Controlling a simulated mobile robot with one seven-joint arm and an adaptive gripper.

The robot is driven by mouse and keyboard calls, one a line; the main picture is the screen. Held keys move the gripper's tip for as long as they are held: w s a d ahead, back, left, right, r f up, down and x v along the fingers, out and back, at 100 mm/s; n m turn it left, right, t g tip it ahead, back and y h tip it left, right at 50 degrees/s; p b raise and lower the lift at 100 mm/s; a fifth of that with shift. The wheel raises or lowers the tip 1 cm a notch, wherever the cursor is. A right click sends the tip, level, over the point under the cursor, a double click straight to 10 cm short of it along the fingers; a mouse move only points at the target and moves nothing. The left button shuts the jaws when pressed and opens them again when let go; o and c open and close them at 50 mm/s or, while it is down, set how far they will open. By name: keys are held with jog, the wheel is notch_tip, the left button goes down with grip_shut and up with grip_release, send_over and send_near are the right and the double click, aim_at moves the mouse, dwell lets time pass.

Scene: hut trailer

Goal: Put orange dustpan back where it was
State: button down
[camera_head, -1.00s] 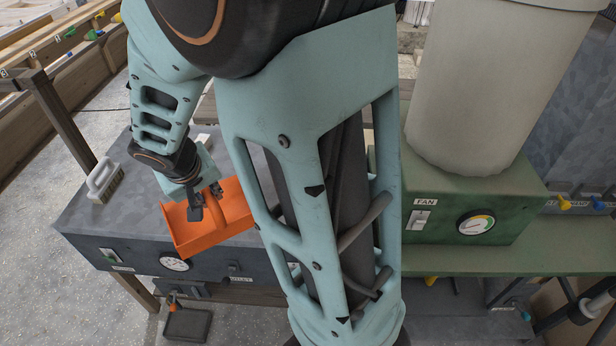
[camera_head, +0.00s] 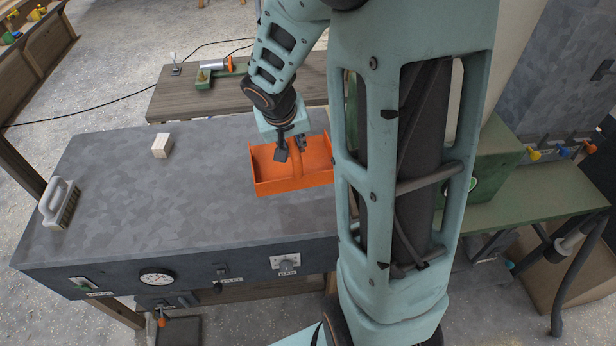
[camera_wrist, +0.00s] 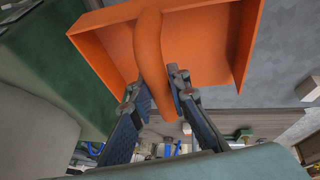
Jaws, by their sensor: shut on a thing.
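The orange dustpan (camera_head: 270,173) is in my gripper (camera_head: 292,152), over the right part of the grey metal-topped bench (camera_head: 190,205) in the head view. In the wrist view my gripper (camera_wrist: 163,95) is shut around the handle of the dustpan (camera_wrist: 205,45), one finger on each side. The pan's open tray faces up in the head view. I cannot tell whether its underside touches the bench top. My arm hides what lies just right of the dustpan.
A brush with a white handle (camera_head: 60,200) stands at the bench's left edge. A small pale wooden block (camera_head: 162,146) lies near the back edge. A wooden table (camera_head: 240,95) with a green and orange tool (camera_head: 212,72) is behind. A green unit (camera_head: 490,165) stands right. The bench's middle is clear.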

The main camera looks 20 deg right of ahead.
jog(key=m, duration=0.1)
send_over(313, 165)
jog(key=shift+b+x, duration=0.3)
jog(key=shift+x, duration=0.65)
notch_tip(313, 165, down, 10)
jog(key=b, duration=0.3)
jog(key=shift+w+d+r, duration=0.1)
jog(key=shift+w+d, duration=0.05)
jog(key=shift+b, duration=0.3)
jog(key=c, duration=1.8)
grip_release()
jog(key=shift+c, duration=0.2)
jog(key=shift+r, duration=0.45)
jog(key=p+v, duration=0.1)
jog(key=v, duration=0.2)
jog(key=p+v, duration=0.1)
jog(key=v, duration=0.3)
jog(key=p+v, duration=0.1)
jog(key=v, duration=0.3)
jog(key=shift+a+r+p, duration=0.1)
jog(key=shift+a+p, duration=0.2)
